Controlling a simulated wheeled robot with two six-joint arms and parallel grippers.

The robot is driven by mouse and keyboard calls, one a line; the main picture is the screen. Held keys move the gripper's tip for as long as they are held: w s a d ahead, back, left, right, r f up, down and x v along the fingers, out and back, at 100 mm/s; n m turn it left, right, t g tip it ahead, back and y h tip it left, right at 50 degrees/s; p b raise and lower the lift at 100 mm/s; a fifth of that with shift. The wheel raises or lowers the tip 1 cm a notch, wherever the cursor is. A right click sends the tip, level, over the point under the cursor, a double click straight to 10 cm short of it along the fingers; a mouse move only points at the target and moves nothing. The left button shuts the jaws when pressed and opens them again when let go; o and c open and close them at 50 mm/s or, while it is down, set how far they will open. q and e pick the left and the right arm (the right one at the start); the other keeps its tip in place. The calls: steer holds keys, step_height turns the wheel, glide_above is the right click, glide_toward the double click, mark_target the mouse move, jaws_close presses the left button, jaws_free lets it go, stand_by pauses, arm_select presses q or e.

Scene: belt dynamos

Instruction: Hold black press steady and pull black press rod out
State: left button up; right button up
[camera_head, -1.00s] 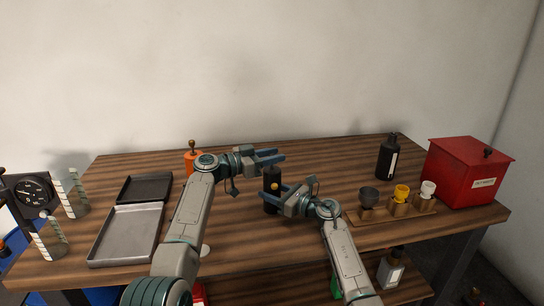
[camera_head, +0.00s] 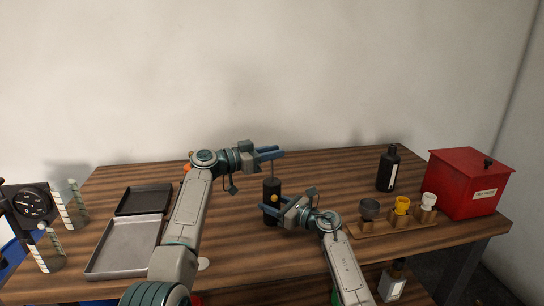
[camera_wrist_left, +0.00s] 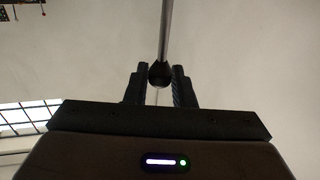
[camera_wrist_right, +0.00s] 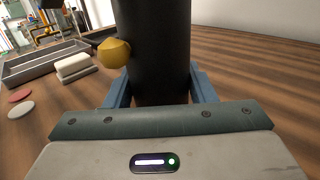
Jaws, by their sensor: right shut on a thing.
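The black press (camera_head: 271,208) is an upright black cylinder with a yellow knob, standing on the table in the head view. In the right wrist view the press (camera_wrist_right: 153,60) stands between the blue fingers. My right gripper (camera_head: 272,207) is shut on its body. The thin press rod (camera_head: 271,172) rises from its top to my left gripper (camera_head: 270,155). In the left wrist view the rod's dark ball end (camera_wrist_left: 159,73) sits between the two fingertips, which appear to close on it from both sides.
A black bottle (camera_head: 388,170), a wooden stand (camera_head: 395,228) with several cups and a red box (camera_head: 468,184) are at right. An orange item is mostly hidden behind my left arm. The table behind the press is clear.

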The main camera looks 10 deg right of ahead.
arm_select(q)
steer(key=shift+o, duration=1.3)
steer(key=shift+r, duration=0.2)
arm_select(e)
steer(key=shift+f, duration=0.15)
arm_select(q)
steer(key=shift+s, duration=0.1)
arm_select(e)
steer(key=shift+s, duration=0.15)
arm_select(q)
steer(key=v, duration=1.2)
steer(key=shift+f, duration=0.1)
arm_select(e)
steer(key=o, duration=1.5)
